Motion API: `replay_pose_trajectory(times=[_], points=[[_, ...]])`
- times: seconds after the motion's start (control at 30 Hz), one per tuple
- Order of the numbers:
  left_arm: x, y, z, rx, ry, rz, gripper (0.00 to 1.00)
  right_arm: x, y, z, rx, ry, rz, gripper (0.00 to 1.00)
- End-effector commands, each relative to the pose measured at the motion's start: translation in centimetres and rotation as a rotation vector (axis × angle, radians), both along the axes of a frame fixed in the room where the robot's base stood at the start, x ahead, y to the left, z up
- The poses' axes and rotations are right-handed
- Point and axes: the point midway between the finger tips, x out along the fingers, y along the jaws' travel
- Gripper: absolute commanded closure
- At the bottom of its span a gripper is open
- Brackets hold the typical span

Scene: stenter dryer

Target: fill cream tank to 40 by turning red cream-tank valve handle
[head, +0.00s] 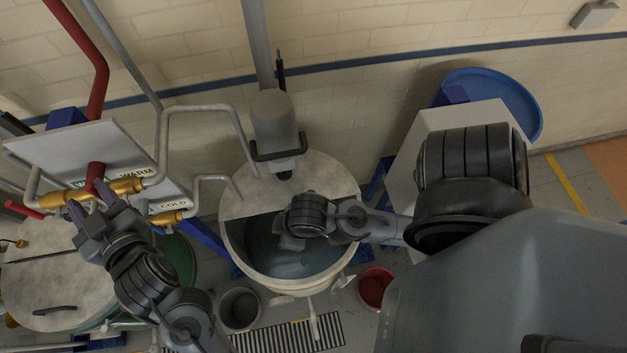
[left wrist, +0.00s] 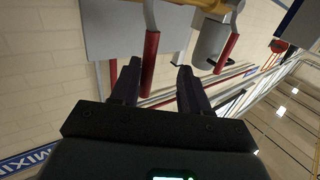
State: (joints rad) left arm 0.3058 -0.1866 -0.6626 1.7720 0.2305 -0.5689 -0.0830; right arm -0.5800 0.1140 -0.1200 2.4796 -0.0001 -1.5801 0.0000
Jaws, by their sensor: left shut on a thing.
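The cream tank (head: 335,180) stands in the middle of the head view, its lid half open and liquid inside. Pipes run to it from brass valves (head: 125,186) under labels WARM and COLD at left. My left gripper (head: 88,203) is at the WARM valve, shut on a red valve handle (left wrist: 150,62), which shows between its fingers in the left wrist view (left wrist: 158,85). The head view hides most of this handle behind the gripper. A second red handle (left wrist: 228,52) hangs to its right. My right gripper (head: 290,242) is over the tank opening; its jaws are unclear.
A green tank (head: 45,290) with a pale lid stands at the left. A grey bucket (head: 239,308) and a red bucket (head: 375,289) stand on the floor by the cream tank. A white cabinet (head: 425,135) and a blue round tub (head: 500,95) are at right.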

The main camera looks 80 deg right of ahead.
Motion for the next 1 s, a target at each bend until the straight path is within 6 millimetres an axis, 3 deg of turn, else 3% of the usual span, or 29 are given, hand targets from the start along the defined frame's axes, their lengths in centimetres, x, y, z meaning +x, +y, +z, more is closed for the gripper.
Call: replay_pose_trajectory(times=[0.1, 0.6, 1.0], points=[[-2.2, -0.3, 0.3, -0.038, 0.014, -0.009, 0.64, -0.1, 0.0, 0.1, -0.001, 0.001, 0.001, 0.57], [-7.4, 2.5, 0.2, -0.029, 0.013, -0.014, 0.64, 0.0, -0.2, 0.1, -0.01, 0.0, 0.007, 0.57], [-9.4, 3.6, 0.3, -0.027, 0.012, -0.014, 0.64, 0.0, -0.1, 0.1, -0.005, 0.0, 0.004, 0.57]])
